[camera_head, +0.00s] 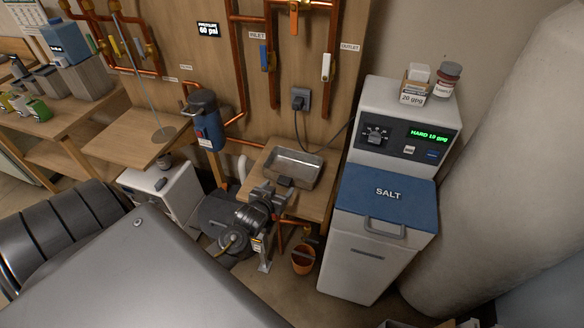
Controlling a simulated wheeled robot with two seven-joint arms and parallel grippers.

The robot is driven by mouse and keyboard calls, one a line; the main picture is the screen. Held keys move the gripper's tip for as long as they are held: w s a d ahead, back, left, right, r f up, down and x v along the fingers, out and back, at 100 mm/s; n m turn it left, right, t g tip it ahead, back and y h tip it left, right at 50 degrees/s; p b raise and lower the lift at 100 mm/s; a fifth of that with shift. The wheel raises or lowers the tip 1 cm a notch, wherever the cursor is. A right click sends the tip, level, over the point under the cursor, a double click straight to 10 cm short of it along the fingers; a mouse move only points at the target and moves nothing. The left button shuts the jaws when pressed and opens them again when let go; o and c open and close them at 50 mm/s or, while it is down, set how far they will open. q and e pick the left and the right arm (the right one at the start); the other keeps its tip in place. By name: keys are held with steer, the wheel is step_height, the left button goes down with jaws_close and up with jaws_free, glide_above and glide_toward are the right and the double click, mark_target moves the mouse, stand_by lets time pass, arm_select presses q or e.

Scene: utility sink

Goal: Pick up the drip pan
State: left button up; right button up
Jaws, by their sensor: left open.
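The drip pan (303,164) is a shallow rectangular metal tray. It sits level on a small wooden shelf against the panel, left of the salt cabinet. My left gripper (277,190) is at the pan's front left edge, with its jaws open. The fingertips overlap the front rim in the picture; I cannot tell whether they touch it. The gripper and a dark piece in front hide part of the pan's front wall. My right gripper is not in view.
The white softener cabinet with a blue SALT lid (386,210) stands close on the right. A blue filter housing (207,128) and copper pipes are at the upper left. A power cord (325,149) hangs behind the pan. A copper-coloured bucket (303,261) stands below.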

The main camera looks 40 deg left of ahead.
mark_target(283, 182)
arm_select(q)
steer(key=shift+w+a+f+b, duration=0.1)
steer(key=shift+w+f+b, duration=0.05)
steer(key=shift+b, duration=0.2)
steer(key=b+x, duration=0.4)
steer(key=shift+w+a+f, duration=0.1)
steer(key=shift+w, duration=0.3)
steer(key=c, duration=1.2)
